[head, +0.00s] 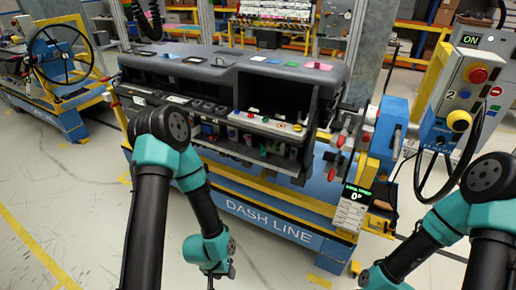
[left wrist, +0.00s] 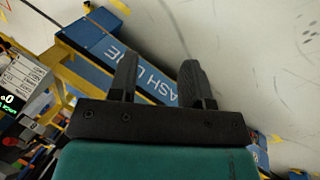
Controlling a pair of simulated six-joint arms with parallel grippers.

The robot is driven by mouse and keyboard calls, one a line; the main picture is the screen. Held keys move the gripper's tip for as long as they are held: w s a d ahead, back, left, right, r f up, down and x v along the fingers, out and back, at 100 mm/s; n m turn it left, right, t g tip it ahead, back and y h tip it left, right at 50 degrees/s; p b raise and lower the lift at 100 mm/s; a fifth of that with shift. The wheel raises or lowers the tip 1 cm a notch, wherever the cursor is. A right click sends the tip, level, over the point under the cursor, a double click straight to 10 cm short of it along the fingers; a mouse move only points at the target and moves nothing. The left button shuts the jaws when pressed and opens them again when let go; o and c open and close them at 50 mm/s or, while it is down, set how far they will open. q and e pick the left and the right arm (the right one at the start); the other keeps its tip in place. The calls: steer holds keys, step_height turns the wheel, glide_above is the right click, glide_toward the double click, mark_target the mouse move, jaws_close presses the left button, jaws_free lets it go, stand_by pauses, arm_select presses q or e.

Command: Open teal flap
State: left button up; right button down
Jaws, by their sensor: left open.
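The dark grey dashboard module (head: 225,85) stands on the blue DASH LINE bench (head: 270,217) in the head view. I cannot pick out a teal flap on it for certain. Small coloured pieces sit along its top and its middle shelf. My left gripper (left wrist: 157,78) is open and empty in the left wrist view, with its two dark fingers apart above the bench's blue beam. In the head view the left gripper hangs low in front of the bench, well below the dashboard, and only a small dark part shows. My right gripper is below the picture's bottom edge.
A steering wheel (head: 434,178) and a control box with a red button (head: 478,75) stand at right. A yellow post with a display (head: 357,190) stands at the bench's right end. Another cart with a wheel (head: 62,52) is at far left. The front floor is clear.

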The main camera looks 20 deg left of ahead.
stand_by(0.5)
arm_select(q)
steer(key=w+a+r+m+t+h, duration=0.1)
steer(key=w+a+r+m+t, duration=0.2)
steer(key=w, duration=0.9)
steer(key=w+a+r+t+h, duration=0.1)
steer(key=w+a+t, duration=0.3)
steer(key=w, duration=0.9)
steer(key=w+a+r+m+t+h, duration=0.2)
steer(key=w+a+r+m+h, duration=0.1)
steer(key=r, duration=0.4)
steer(key=w+a+r+m+t+h, duration=0.1)
steer(key=w+a+r+m+h, duration=0.2)
steer(key=w+r+m+h, duration=0.2)
step_height(320, 180, up, 2)
steer(key=shift+w+a+r+m+t, duration=0.1)
steer(key=shift+w+a+m+t, duration=0.3)
steer(key=shift+w, duration=0.6)
steer(key=shift+d, duration=0.1)
steer(key=x, duration=1.7)
steer(key=shift+d, duration=0.2)
